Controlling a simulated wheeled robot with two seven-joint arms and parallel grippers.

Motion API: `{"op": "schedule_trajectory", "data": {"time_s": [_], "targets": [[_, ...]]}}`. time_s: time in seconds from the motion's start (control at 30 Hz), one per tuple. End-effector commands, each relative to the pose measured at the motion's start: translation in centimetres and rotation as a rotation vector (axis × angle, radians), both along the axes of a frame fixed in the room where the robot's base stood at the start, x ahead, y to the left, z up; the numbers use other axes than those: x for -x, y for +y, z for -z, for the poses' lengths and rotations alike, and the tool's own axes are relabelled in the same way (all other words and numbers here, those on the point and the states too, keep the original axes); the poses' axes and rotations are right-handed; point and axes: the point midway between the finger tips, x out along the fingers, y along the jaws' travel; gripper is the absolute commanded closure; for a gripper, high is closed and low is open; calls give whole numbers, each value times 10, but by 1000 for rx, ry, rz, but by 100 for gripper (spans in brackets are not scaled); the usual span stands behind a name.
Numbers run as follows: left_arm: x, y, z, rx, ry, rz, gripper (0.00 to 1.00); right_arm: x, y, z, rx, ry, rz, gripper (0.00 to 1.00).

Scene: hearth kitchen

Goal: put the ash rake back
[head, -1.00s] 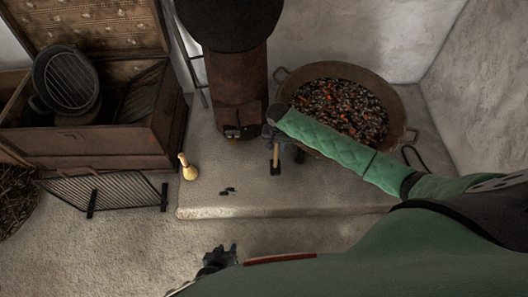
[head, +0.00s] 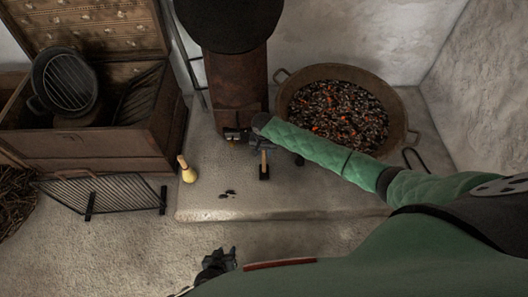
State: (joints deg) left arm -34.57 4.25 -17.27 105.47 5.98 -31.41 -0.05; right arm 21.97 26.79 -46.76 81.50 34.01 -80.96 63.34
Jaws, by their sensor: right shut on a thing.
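The ash rake (head: 264,158), with a short wooden handle and a dark head, hangs from my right gripper (head: 261,142), which is shut on it just right of the stove's foot. The rake's head is low over the stone hearth slab; I cannot tell if it touches. The green-sleeved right arm partly hides the grip. My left gripper (head: 220,259) is low in the view, in front of the slab, with nothing visible in it; its jaw state is unclear.
A rusty stove (head: 236,85) with a black top stands behind. A wide pan of embers (head: 409,112) sits right. Dark bits (head: 228,193) and a small yellow object (head: 188,172) lie on the slab. A wooden chest (head: 90,147) and grate (head: 100,193) are left.

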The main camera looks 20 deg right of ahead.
Motion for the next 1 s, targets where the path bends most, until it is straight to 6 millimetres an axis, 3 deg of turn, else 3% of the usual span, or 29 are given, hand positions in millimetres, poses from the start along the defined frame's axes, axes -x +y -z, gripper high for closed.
{"op": "schedule_trajectory", "data": {"time_s": [0.2,0.23,0.33,0.7,0.87,1.0], "targets": [[2,0,-1,0,2,0,64,0,0,1,-1,0,0,93],[2,0,-1,0,2,0,64,0,0,2,0,1,0,68],[2,0,0,0,2,0,64,0,0,2,0,0,0,48],[0,0,0,0,0,0,64,0,0,-2,0,0,0,48],[-1,0,-4,0,-1,1,64,0,0,-21,-1,-2,-1,48],[-2,0,-8,0,-1,1,64,0,1,-49,-2,-1,-2,48]]}}
